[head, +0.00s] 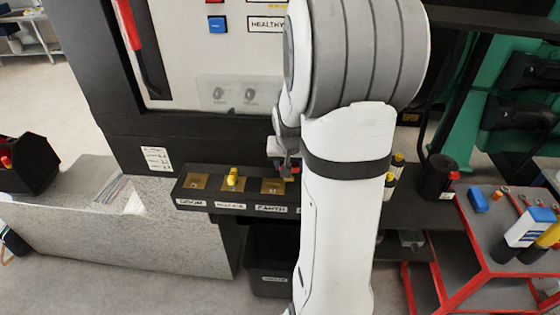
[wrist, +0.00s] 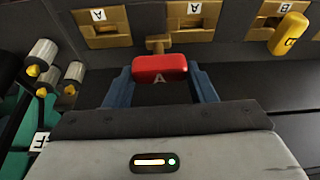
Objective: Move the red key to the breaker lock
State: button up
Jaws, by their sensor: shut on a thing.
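The red key (wrist: 160,69) has a letter A on its head and sits between the two blue fingers of my gripper (wrist: 161,76) in the wrist view. Its brass shaft points up the picture towards the middle brass lock plate (wrist: 193,10), also marked A. I cannot tell whether the shaft touches that plate. In the head view, my gripper (head: 286,168) is over the lock strip (head: 240,196), by the plate labelled EARTH (head: 272,186). My arm hides the right part of the strip, and no breaker label is readable.
A yellow key (wrist: 289,34) stands at the plate marked B; it also shows in the head view (head: 232,176). Another plate marked A (wrist: 98,15) is at the left in the wrist view. A red-edged trolley (head: 475,225) with tools stands at the right.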

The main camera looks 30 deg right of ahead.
jog(key=s+d, duration=0.4)
jog(key=d, duration=0.2)
jog(key=shift+p, duration=0.3)
jog(key=shift+d+f, duration=0.1)
jog(key=shift+f, duration=0.05)
jog(key=shift+f+b, duration=0.85)
jog(key=shift+b, duration=0.05)
jog(key=shift+f, duration=0.15)
jog(key=shift+f+b, duration=1.25)
jog(key=shift+b, duration=0.2)
jog(key=shift+f, duration=0.1)
jog(key=o, duration=1.2)
jog(key=shift+c, duration=0.2)
